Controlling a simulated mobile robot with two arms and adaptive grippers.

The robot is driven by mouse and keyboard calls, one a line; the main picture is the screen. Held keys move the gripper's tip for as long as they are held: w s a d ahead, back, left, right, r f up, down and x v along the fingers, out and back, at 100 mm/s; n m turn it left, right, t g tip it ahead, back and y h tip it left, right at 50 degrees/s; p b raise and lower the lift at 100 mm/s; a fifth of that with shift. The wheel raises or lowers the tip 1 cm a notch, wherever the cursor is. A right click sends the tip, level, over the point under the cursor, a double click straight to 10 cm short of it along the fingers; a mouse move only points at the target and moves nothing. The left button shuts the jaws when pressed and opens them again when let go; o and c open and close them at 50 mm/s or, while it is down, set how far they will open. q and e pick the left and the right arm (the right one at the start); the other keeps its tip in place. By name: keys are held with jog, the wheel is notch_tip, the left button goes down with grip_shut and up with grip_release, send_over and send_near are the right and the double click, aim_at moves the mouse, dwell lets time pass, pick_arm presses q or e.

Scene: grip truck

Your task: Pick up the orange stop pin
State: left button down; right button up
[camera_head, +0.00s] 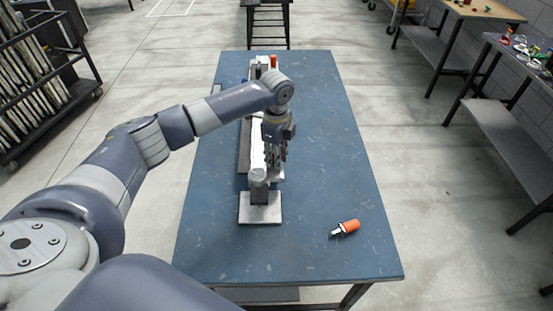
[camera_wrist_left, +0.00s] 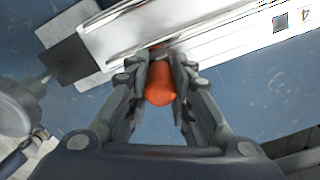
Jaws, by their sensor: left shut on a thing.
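My left gripper (camera_head: 276,160) is over the table beside the long white rail (camera_head: 257,150). In the left wrist view its fingers (camera_wrist_left: 157,62) are shut on an orange stop pin (camera_wrist_left: 160,86), whose rounded end shows between them. The pin is close against the edge of the white rail (camera_wrist_left: 200,35); I cannot tell whether it is seated in it. The fingers hide this pin in the head view. Another orange piece with a metal tip (camera_head: 349,226) lies on the table at the front right. My right gripper is not in view.
The blue table (camera_head: 330,130) has clear room right of the rail. The rail stands on a flat foot plate (camera_head: 260,210) at its near end. A small orange part (camera_head: 274,62) shows at the far end. Side benches (camera_head: 510,150) stand at the right, a rack (camera_head: 35,80) at the left.

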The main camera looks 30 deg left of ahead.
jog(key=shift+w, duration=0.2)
pick_arm(q)
jog(key=shift+r, duration=0.5)
notch_tip(320, 180, up, 9)
jog(key=shift+f+b, duration=0.15)
jog(key=shift+b, duration=0.45)
jog(key=shift+r+p, duration=0.5)
jog(key=shift+r, duration=0.15)
notch_tip(320, 180, up, 6)
jog(key=p, duration=0.8)
jog(key=shift+r, duration=0.25)
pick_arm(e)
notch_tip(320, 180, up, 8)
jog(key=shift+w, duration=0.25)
pick_arm(q)
jog(key=shift+f, duration=0.1)
